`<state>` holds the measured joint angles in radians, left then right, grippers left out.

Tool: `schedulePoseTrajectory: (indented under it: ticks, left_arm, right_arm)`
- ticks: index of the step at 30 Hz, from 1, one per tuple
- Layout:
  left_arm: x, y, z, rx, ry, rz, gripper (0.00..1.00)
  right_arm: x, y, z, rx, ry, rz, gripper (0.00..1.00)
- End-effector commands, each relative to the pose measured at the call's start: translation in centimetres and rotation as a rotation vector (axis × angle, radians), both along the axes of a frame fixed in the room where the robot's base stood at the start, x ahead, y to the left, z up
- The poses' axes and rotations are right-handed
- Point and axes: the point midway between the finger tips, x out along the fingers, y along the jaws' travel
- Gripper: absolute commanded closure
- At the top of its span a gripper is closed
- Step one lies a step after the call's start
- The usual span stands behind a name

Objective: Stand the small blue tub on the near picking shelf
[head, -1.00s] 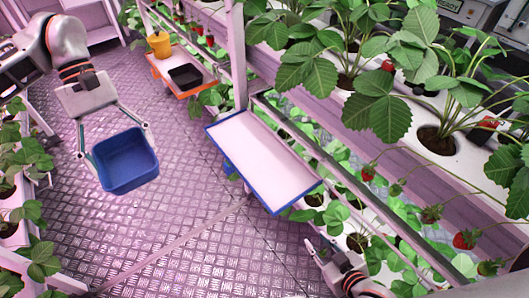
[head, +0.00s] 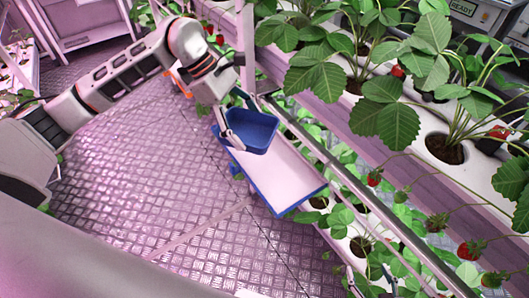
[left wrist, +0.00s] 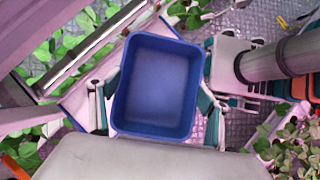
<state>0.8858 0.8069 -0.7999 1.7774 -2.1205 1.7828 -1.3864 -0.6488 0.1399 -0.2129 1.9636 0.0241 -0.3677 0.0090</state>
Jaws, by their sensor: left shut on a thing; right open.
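The small blue tub (head: 250,131) is empty and open side up, over the far end of the near picking shelf (head: 283,180), a white board with a blue rim. My left gripper (head: 252,122) is shut on the tub. In the left wrist view the tub (left wrist: 157,85) sits between the two fingers, with part of the shelf (left wrist: 76,112) showing behind it. I cannot tell whether the tub's base touches the shelf. My right gripper (head: 370,283) is open at the bottom edge of the head view, partly cut off, near the plants.
A metal rail (head: 340,170) runs along the right side of the shelf. Strawberry plants (head: 395,110) hang over the white gutters beyond it. The near part of the shelf is bare. The patterned metal floor (head: 150,190) to the left is clear.

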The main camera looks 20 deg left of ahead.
Motion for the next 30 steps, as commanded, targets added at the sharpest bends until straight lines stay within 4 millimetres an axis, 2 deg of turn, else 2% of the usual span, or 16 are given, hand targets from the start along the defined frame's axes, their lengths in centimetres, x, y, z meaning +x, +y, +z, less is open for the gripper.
schedulePoseTrajectory:
  ticks: [12,21,23,26,30]
  left_arm:
    - [3.5,-3.3,3.5,-0.001,-0.006,0.653,0.39]
    - [4.9,-4.4,5.5,0.0,0.0,0.925,0.39]
    - [4.9,-4.4,5.2,0.001,0.004,0.943,0.39]
    - [4.9,-4.4,3.9,0.004,0.007,0.954,0.39]
    - [4.8,-4.4,0.5,0.006,0.012,0.955,0.39]
  right_arm:
    - [0.4,0.0,2.0,0.0,-0.009,-0.001,0.39]
    - [0.4,0.0,2.5,0.0,-0.009,-0.001,0.39]
    - [0.3,0.0,2.5,0.0,-0.009,-0.001,0.39]
    - [0.3,0.0,2.5,0.0,-0.007,-0.001,0.39]
    - [0.3,0.0,2.6,-0.001,-0.007,-0.001,0.39]
